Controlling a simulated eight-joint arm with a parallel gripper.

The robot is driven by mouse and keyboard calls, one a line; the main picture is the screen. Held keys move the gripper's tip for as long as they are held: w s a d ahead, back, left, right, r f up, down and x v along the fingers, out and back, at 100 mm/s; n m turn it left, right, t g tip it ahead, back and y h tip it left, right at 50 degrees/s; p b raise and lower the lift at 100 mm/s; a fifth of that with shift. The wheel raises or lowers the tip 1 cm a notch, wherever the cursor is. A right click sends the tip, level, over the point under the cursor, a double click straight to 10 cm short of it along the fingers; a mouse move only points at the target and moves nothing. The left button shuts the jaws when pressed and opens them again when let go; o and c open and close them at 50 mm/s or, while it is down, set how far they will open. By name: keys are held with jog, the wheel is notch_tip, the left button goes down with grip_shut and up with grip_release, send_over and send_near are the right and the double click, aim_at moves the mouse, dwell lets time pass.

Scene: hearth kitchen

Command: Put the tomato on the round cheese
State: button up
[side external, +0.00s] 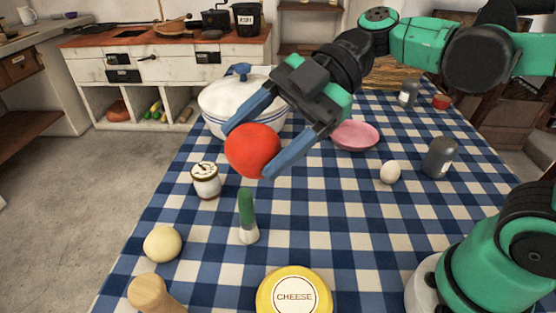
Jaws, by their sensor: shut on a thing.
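The red tomato (252,150) is between the two blue fingers of my gripper (248,153), which is shut on it. My gripper tilts down to the left and appears to hold the tomato above the table, in front of the white pot. The round yellow cheese (265,293) lies at the front edge of the picture, with a white label reading CHEESE. Its near part is cut off by the frame. The tomato is apart from the cheese, farther back and a little to the left in the picture.
A leek-like vegetable (247,216) stands between tomato and cheese. A lidded pot (220,100), jar (206,180), yellowish ball (162,243), wooden object (152,294), pink dish (356,135), egg (390,172) and grey shaker (439,158) stand around. Checked cloth (340,225) right of centre is clear.

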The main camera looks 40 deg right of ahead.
jog(key=s+a+r+n+g, duration=0.2)
jog(key=s+r+n+g, duration=0.2)
jog(key=r+n+g, duration=0.1)
send_over(277, 289)
jog(key=shift+h, duration=0.3)
notch_tip(277, 289, down, 20)
jog(key=shift+r, duration=0.1)
jog(key=o, duration=1.4)
